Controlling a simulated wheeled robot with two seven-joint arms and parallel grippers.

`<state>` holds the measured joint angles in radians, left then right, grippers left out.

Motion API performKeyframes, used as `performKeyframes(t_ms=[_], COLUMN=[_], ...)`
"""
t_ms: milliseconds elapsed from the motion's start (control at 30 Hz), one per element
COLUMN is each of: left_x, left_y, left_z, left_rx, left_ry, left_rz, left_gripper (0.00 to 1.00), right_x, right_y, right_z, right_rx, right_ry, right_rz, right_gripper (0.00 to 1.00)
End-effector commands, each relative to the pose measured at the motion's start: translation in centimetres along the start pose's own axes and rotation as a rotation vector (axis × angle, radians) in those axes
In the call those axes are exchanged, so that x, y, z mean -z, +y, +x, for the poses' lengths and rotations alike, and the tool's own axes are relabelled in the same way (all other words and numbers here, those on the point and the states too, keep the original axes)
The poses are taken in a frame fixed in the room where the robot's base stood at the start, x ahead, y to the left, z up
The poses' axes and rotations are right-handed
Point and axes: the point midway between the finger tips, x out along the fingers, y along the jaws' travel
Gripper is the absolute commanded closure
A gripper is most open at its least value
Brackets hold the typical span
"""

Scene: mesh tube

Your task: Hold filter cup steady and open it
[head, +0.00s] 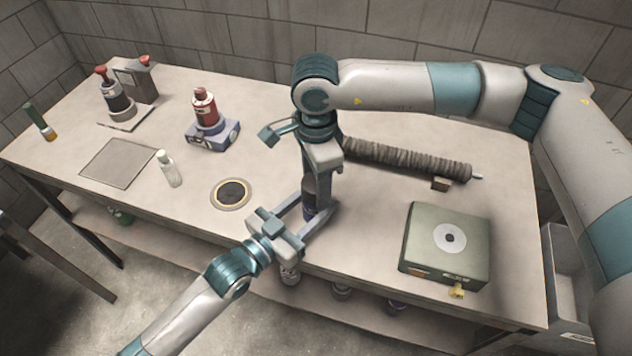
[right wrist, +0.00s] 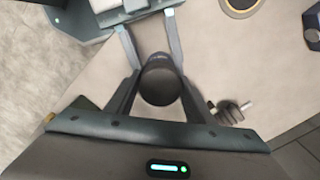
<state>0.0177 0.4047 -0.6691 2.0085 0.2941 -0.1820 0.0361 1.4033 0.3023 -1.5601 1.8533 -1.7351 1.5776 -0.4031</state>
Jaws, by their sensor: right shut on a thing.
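The filter cup (head: 311,210) stands near the table's front edge, dark with a blue part low down. Its dark round top (right wrist: 160,80) shows in the right wrist view, with a little blue (right wrist: 158,57) just beyond it. My right gripper (head: 312,185) comes down from above and is shut on the cup's upper part. My left gripper (head: 318,203) reaches in from the front left, with one finger on each side of the cup's lower part. I cannot tell whether the left fingers press on the cup. The grippers hide much of its body.
A ribbed hose (head: 405,160) lies behind right, and a green box (head: 425,225) stands at right. A flat round disc (head: 231,193), white bottle (head: 171,170), red-topped unit (head: 206,108), red-knobbed stand (head: 135,82) and grey plate (head: 118,162) are at left. Bare tabletop lies around the grippers.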

Motion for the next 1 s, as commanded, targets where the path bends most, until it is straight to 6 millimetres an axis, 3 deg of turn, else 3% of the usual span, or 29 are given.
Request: performKeyframes(t_ms=[433, 1000], left_x=[-0.05, -0.06], left_y=[-0.01, 0.04], left_z=[-0.05, -0.04], left_rx=[0.0, -0.001], left_ry=[-0.001, -0.001], left_rz=[0.001, 0.0], left_gripper=[1.0, 1.0], right_x=[0.2, 0.19], right_y=[-0.11, -0.11], right_z=[-0.1, -0.11], right_rx=[0.002, 0.002], right_ry=[0.004, 0.004], right_rz=[-0.614, -0.634], right_gripper=[0.79, 0.79])
